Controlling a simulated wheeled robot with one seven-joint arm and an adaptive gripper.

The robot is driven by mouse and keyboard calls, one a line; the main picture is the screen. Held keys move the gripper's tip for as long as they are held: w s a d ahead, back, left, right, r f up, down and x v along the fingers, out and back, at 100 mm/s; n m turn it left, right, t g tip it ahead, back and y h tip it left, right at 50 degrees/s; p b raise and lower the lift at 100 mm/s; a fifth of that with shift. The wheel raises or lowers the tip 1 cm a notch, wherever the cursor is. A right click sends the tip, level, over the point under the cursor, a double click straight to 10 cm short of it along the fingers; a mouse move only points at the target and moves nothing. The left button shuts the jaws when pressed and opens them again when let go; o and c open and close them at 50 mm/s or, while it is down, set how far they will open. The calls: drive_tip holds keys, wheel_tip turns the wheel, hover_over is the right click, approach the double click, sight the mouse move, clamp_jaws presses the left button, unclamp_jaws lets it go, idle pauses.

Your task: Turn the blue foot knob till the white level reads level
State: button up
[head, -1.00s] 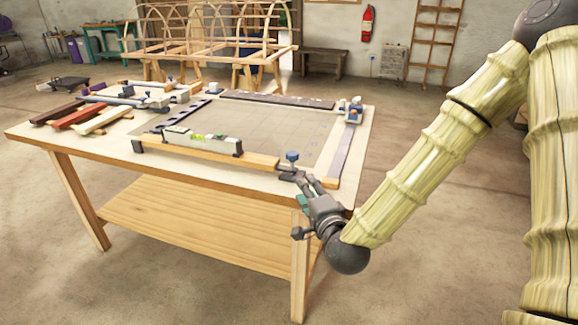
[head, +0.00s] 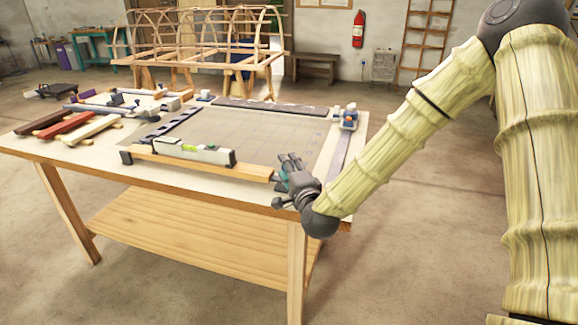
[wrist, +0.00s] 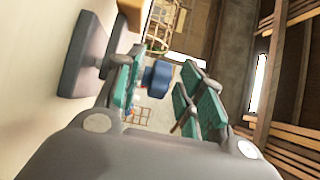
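The white level (head: 206,152) lies on a long wooden lath (head: 246,172) along the near side of the table. Its yellow-green vial shows, but the bubble is too small to read. The blue foot knob (wrist: 158,75) shows in the wrist view between the two teal-padded fingers of my gripper (wrist: 162,93). My gripper is open. In the head view my gripper (head: 286,168) is at the lath's right end and hides the knob.
The table (head: 120,160) carries dark, red and pale strips (head: 68,130) at left, and clamps at the back left. The grey board (head: 255,135) is mostly clear.

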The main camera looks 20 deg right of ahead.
drive_tip(key=shift+w+f, duration=0.15)
drive_tip(key=shift+w, duration=0.35)
clamp_jaws()
